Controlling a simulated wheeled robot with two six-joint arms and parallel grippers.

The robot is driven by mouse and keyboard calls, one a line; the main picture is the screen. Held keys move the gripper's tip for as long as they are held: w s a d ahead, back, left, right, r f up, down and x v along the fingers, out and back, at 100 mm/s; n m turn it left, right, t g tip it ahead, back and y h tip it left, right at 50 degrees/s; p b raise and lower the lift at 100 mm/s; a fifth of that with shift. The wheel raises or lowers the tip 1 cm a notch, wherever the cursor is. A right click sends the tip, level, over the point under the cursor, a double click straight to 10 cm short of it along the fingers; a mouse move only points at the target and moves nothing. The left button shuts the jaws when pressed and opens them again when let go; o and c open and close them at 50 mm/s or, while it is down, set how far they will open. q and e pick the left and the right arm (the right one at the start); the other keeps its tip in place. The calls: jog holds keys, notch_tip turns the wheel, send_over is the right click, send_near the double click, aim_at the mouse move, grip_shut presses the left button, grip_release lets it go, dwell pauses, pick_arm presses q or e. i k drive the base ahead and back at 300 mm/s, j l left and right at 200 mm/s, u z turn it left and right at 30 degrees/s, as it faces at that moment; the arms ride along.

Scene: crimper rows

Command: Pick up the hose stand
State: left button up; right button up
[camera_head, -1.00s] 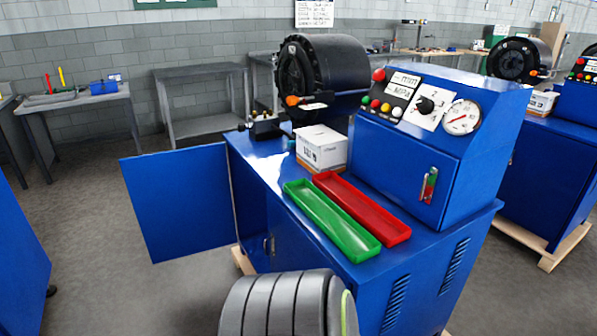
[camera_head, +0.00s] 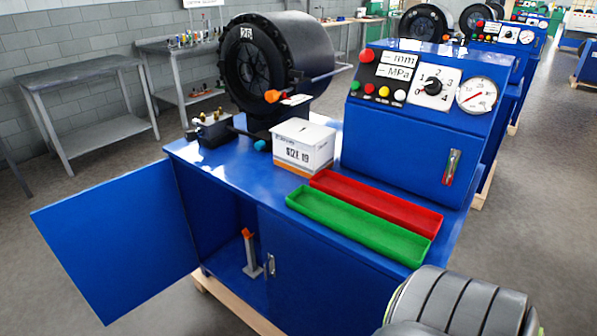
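A small grey upright post with an orange top and a flat foot, which looks like the hose stand (camera_head: 249,254), stands inside the open lower cabinet of the blue crimping machine (camera_head: 320,270). It is near the cabinet floor's front edge, just left of the closed door's handle. Neither of my grippers is in view.
The open blue cabinet door (camera_head: 118,248) sticks out to the left. A green tray (camera_head: 355,226), a red tray (camera_head: 375,202) and a white box (camera_head: 304,147) lie on the machine top.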

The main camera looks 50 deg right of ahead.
aim_at(252, 270)
jog(key=i+z, duration=0.3)
jog(key=z, duration=0.15)
jog(key=i+j+z, duration=0.2)
jog(key=z, duration=0.3)
jog(key=i+j+z, duration=0.3)
jog(key=z, duration=0.15)
jog(key=i+j+z, duration=0.2)
jog(key=z, duration=0.3)
jog(key=j, duration=0.1)
